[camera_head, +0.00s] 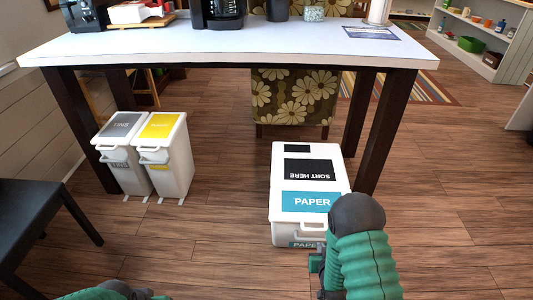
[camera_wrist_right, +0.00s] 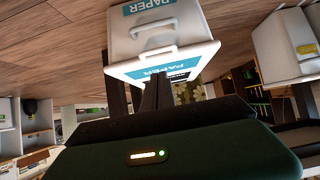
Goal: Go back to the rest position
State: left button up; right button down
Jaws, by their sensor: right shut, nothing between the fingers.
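My right gripper (camera_head: 318,262) is low at the front right of the head view, partly hidden by its own green arm. In the right wrist view its dark fingers (camera_wrist_right: 155,92) are shut with nothing between them. They overlap the near side of the white paper bin (camera_wrist_right: 190,25) in that picture; I see no grip on its handle. My left gripper (camera_head: 125,289) shows only in part at the bottom edge, and its fingers are not clear.
The white paper bin (camera_head: 281,230) stands on the floor just beyond my right gripper. Two narrow bins (camera_head: 175,180) (camera_head: 133,178) stand under the white table (camera_head: 230,50). Wooden floor (camera_head: 455,220) is clear at the right.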

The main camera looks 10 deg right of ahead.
jog(key=s+a+r+n+g+y, duration=0.1)
jog(key=s+a+r+g, duration=0.35)
jog(key=s+r, duration=0.4)
jog(key=s+a+r+n+g+y, duration=0.1)
jog(key=s+a+r+n+g, duration=0.15)
jog(key=s+a+r, duration=0.45)
jog(key=s+d+r+p, duration=0.1)
jog(key=r+p, duration=1.7)
jog(key=r, duration=0.1)
jog(key=s+d+r+g+p, duration=0.1)
jog(key=s+r+p, duration=0.1)
jog(key=r+p, duration=1.7)
jog(key=shift+d+m, duration=0.15)
jog(key=shift+m, duration=0.2)
jog(key=shift+f, duration=0.1)
